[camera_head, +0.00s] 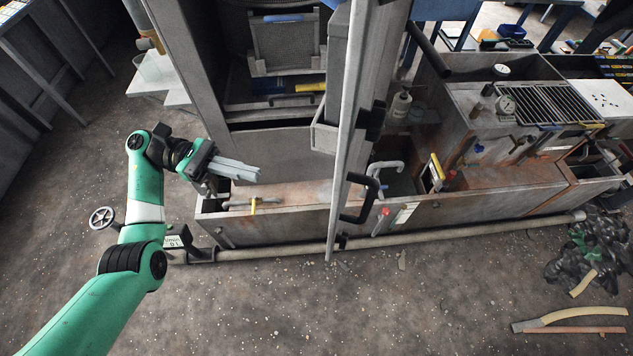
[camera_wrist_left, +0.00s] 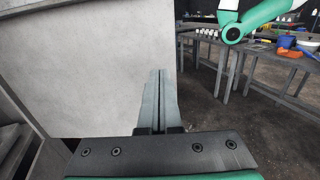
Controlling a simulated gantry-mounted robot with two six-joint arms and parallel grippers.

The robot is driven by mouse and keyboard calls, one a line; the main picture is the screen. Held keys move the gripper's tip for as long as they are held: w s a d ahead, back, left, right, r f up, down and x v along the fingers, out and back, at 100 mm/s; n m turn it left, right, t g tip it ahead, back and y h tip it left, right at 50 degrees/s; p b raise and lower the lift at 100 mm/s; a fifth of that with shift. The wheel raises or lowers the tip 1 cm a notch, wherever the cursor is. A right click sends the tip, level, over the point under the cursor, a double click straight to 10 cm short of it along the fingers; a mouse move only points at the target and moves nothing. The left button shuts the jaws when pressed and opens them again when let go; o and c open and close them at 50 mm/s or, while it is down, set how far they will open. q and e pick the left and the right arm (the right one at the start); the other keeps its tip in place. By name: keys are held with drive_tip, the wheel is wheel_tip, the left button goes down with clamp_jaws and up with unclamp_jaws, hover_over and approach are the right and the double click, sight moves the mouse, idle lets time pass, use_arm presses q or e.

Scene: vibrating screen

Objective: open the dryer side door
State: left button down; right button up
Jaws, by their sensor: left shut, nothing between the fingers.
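The dryer side door (camera_head: 345,130) stands swung out from the grey cabinet (camera_head: 185,60), almost edge-on in the head view. Its black bar handle (camera_head: 360,200) is on its right face. My left gripper (camera_head: 258,174) is shut and empty, to the left of the door and clear of it in the head view, above the low front trough. In the left wrist view the closed fingers (camera_wrist_left: 160,75) point ahead, with a large pale panel (camera_wrist_left: 95,70), probably the door, filling the left side. My right gripper is not in view.
A mesh rack (camera_head: 285,45) shows inside the cabinet. The rusty trough (camera_head: 275,220) and a pipe (camera_head: 460,232) run along the front. Gauges and a grate (camera_head: 560,95) are at right. Open floor lies in front. Tables (camera_wrist_left: 275,70) stand beyond the panel.

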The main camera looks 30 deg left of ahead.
use_arm(q)
drive_tip(key=p+x, duration=0.2)
drive_tip(key=x, duration=1.2)
drive_tip(key=shift+s+f+p, duration=0.3)
drive_tip(key=shift+p, duration=0.05)
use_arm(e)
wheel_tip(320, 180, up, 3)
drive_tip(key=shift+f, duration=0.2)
use_arm(q)
drive_tip(key=shift+d, duration=0.15)
